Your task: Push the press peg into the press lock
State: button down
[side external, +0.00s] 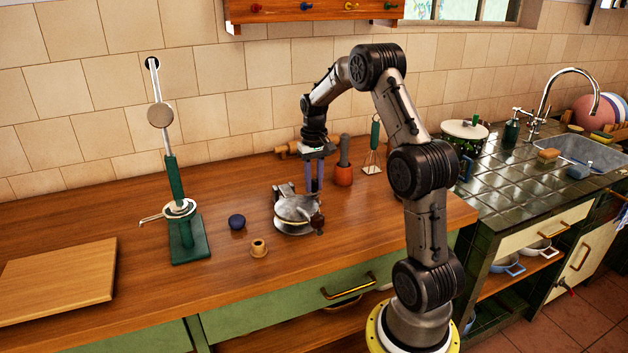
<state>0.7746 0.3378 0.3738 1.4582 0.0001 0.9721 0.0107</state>
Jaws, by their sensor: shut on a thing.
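A round metal press (296,213) stands on the wooden counter in the middle of the side external view. It has a raised metal bracket at its back left and a dark reddish knob at its front right. My gripper (314,188) points straight down at the back right of this press, with its bluish fingers close together. It is shut on a small part there, which I take to be the press peg. The fingers hide that part, and I cannot make out the press lock or how far the peg is in.
A dark blue ball (237,222) and a small brass cup (259,248) lie left of the press. A tall green lever stand (188,240) is farther left, beyond it a cutting board (60,278). A reddish pot with a pestle (344,175) stands close right of my gripper.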

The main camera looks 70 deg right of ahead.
jog(key=shift+f, duration=0.7)
dwell(0.3)
jog(key=shift+c, duration=1.8)
grip_release()
jog(key=shift+r, duration=0.1)
jog(key=shift+r, duration=0.1)
jog(key=shift+r, duration=0.35)
jog(key=shift+r, duration=1.85)
notch_tip(320, 180, up, 14)
jog(key=shift+f, duration=0.15)
